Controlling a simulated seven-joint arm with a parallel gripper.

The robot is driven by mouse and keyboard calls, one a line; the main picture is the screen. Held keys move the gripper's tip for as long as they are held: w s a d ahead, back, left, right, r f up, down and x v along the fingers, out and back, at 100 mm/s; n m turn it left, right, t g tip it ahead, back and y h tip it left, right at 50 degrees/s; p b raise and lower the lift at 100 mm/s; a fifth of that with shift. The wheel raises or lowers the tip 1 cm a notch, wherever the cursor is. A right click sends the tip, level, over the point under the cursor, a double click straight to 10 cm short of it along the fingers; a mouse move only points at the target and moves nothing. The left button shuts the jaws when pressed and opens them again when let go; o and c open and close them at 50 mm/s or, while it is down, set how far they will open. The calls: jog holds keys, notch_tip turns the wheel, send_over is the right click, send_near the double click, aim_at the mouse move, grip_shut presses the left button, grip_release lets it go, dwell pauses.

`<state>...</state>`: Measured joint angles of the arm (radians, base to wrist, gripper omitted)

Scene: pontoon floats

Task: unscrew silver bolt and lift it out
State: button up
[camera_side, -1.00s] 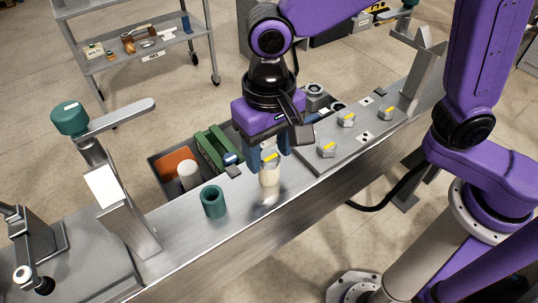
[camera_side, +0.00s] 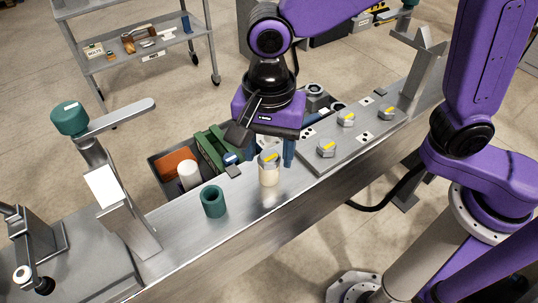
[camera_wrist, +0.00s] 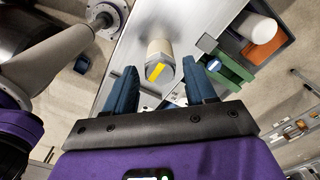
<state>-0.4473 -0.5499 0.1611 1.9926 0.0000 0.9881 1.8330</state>
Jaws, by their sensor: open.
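The silver bolt (camera_side: 270,158) has a hexagonal head with a yellow stripe on top. It stands on a cream cylinder (camera_side: 269,177) on the metal beam; its shank is hidden. My gripper (camera_side: 270,161) points down over it, with one blue finger on each side of the head. In the wrist view the bolt head (camera_wrist: 160,74) shows between the tips of my gripper (camera_wrist: 159,68), with a visible gap to each finger. The gripper is open and holds nothing. The cream cylinder (camera_wrist: 160,48) appears just beyond the head.
A teal open cup (camera_side: 213,201) stands on the beam (camera_side: 180,229) left of the cylinder. A raised plate (camera_side: 345,139) with several yellow-striped hex heads lies to the right. A tray (camera_side: 169,187) of parts sits behind. A teal-topped post (camera_side: 72,119) stands at left.

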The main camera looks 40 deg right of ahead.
jog(key=m, duration=1)
jog(key=shift+m, duration=0.3)
jog(key=m, duration=0.3)
jog(key=shift+m, duration=0.4)
jog(key=c, duration=0.9)
jog(key=n, duration=0.9)
jog(key=shift+n, duration=1.5)
